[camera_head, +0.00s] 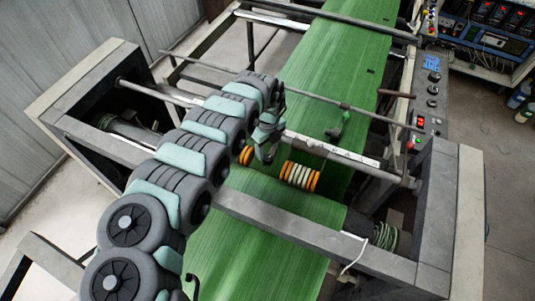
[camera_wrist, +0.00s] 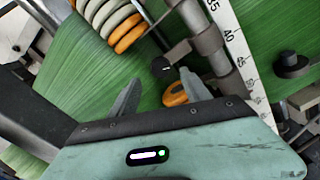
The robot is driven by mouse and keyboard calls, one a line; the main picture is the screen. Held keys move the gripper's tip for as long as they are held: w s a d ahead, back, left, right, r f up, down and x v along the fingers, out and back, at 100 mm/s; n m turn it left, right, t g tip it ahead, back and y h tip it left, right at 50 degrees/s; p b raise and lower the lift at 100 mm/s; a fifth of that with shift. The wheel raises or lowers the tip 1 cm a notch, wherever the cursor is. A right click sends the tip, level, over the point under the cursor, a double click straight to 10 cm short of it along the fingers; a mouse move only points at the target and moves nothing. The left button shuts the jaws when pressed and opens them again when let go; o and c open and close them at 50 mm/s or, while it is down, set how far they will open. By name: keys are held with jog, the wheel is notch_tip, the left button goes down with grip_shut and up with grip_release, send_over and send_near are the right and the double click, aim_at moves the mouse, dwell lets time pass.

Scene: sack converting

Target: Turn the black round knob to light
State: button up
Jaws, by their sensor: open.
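A grey control panel (camera_head: 425,127) on the right side of the machine carries black round knobs, the largest near its top (camera_head: 433,77) with smaller ones below (camera_head: 432,90). Which one is the task's knob I cannot tell. My gripper (camera_head: 267,154) hangs over the green web, well left of the panel. In the wrist view my gripper (camera_wrist: 160,98) is open with nothing between its fingers. A small black knob with a white mark (camera_wrist: 164,68) on a rod clamp shows just beyond the fingertips. A black round piece (camera_wrist: 291,62) shows at the right.
Orange and white rings (camera_head: 300,175) sit on a shaft near my gripper. A ruled bar (camera_head: 330,148) and a thin rod (camera_head: 350,106) cross the green web (camera_head: 335,50). A grey frame post (camera_head: 452,200) stands below the panel. An instrument cabinet (camera_head: 488,38) stands at the upper right.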

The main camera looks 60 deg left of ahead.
aim_at(268, 158)
notch_tip(268, 158, down, 4)
jog(key=shift+w+d+r, duration=0.1)
jog(key=shift+r, duration=0.05)
jog(key=shift+f, duration=0.7)
jog(key=shift+c, duration=0.3)
grip_shut()
